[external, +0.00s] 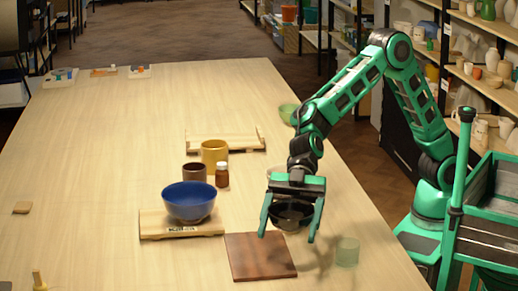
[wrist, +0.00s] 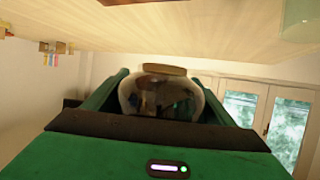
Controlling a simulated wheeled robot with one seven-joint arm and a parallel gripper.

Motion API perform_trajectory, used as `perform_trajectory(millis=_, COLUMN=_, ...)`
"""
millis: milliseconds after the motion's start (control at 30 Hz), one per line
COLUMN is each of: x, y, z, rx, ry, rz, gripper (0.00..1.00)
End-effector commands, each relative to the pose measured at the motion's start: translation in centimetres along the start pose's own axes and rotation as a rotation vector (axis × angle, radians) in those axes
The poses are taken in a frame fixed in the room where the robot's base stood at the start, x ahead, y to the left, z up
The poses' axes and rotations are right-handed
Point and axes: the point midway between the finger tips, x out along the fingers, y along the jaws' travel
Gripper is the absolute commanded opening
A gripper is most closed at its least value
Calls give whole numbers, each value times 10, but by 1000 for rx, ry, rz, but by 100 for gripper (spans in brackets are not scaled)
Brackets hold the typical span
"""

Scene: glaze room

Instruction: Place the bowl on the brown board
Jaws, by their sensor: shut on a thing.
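A dark glossy bowl (external: 292,217) is held between the fingers of my gripper (external: 288,233), above the table. In the wrist view the bowl (wrist: 160,92) sits between the two green fingers, with its foot towards the table. The brown board (external: 260,262) lies flat and bare on the table, just left of and nearer the camera than my gripper. The fingers hide part of the bowl's sides.
A blue bowl (external: 189,201) stands on a pale wooden board (external: 153,226) left of the brown board. Behind are a dark cup (external: 195,172), a yellow mug (external: 214,153) and a small bottle (external: 222,176). A greenish glass (external: 347,252) stands right of the brown board.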

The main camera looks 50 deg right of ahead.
Motion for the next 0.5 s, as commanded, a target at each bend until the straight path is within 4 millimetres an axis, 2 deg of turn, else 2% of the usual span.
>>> perform_trajectory(millis=33, x=-2, y=12, z=9, rx=5, ry=-2, rz=4, gripper=51)
perform_trajectory(millis=300, x=-12, y=59, z=48, rx=4, ry=-1, rz=3, gripper=51)
perform_trajectory(millis=500, x=-17, y=81, z=66, rx=2, ry=0, rz=2, gripper=51)
